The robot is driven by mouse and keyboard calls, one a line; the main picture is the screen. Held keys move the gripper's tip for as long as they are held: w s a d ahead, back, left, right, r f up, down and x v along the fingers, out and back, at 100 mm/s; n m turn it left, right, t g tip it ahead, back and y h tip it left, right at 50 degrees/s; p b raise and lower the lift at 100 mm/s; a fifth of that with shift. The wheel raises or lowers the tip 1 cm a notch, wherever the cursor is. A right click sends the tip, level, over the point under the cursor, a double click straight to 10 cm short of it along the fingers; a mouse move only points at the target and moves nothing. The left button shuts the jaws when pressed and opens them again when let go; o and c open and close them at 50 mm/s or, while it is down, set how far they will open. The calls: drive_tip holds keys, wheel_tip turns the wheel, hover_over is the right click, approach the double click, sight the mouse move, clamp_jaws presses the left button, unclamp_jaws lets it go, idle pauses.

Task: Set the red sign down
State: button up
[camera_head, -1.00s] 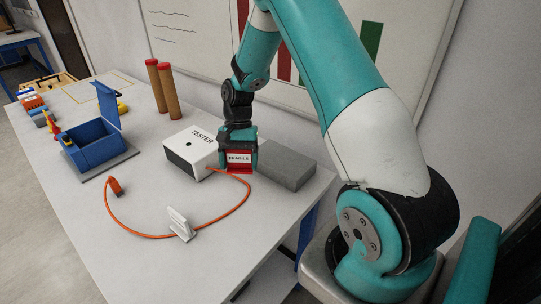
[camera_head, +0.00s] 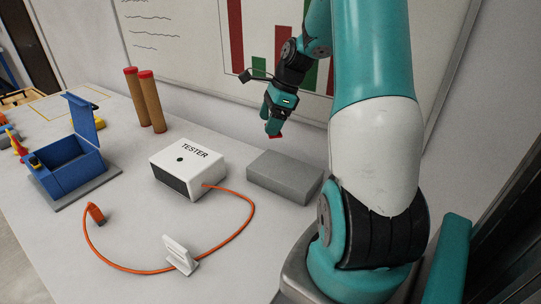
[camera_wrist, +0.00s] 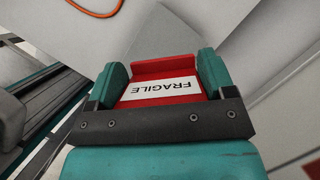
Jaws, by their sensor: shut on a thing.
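The red sign (camera_wrist: 165,71) bears a white label reading FRAGILE. In the wrist view it sits between the two teal fingers of my gripper (camera_wrist: 160,80), which is shut on it. In the head view my gripper (camera_head: 272,122) is raised above the back of the table, near the whiteboard. Only a small red part of the sign (camera_head: 275,135) shows there, under the fingers. The sign appears clear of the table, above and behind the grey block (camera_head: 285,178).
The white TESTER box (camera_head: 188,172) stands left of the grey block, with an orange cable (camera_head: 250,215) curving to the front. A white stand (camera_head: 180,254), two brown tubes (camera_head: 150,102) and an open blue box (camera_head: 70,165) are on the table (camera_head: 140,215).

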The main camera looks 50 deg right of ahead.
wheel_tip(320, 180, down, 11)
drive_tip(key=shift+r, duration=0.1)
idle(0.3)
drive_tip(key=o, duration=0.9)
